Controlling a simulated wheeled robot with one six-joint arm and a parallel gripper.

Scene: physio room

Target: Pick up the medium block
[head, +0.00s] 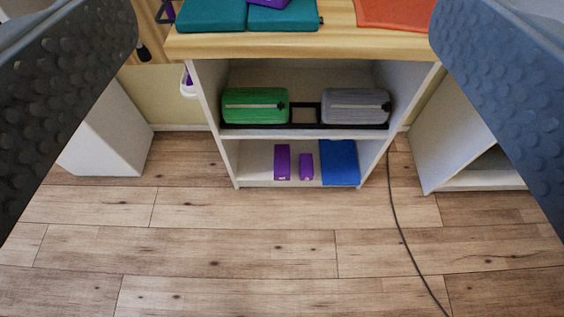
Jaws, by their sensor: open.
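On the lower shelf of the white unit stand two purple blocks, a taller one (282,162) and a shorter one (306,166) to its right. A wider blue item (339,162) is beside them on the right. I cannot tell from the view which of these is the medium block. My gripper (283,28) is open, with its dark, dimpled fingers large at the left and right edges. Nothing shows between the fingers up close, and the blocks are well beyond them.
The upper shelf holds a green case (254,105) and a grey case (356,106) in a black frame. The wooden top (337,44) bears teal pads (211,14) and an orange cloth (394,13). White units flank the shelf. A dark cable (397,222) crosses the otherwise clear wooden floor.

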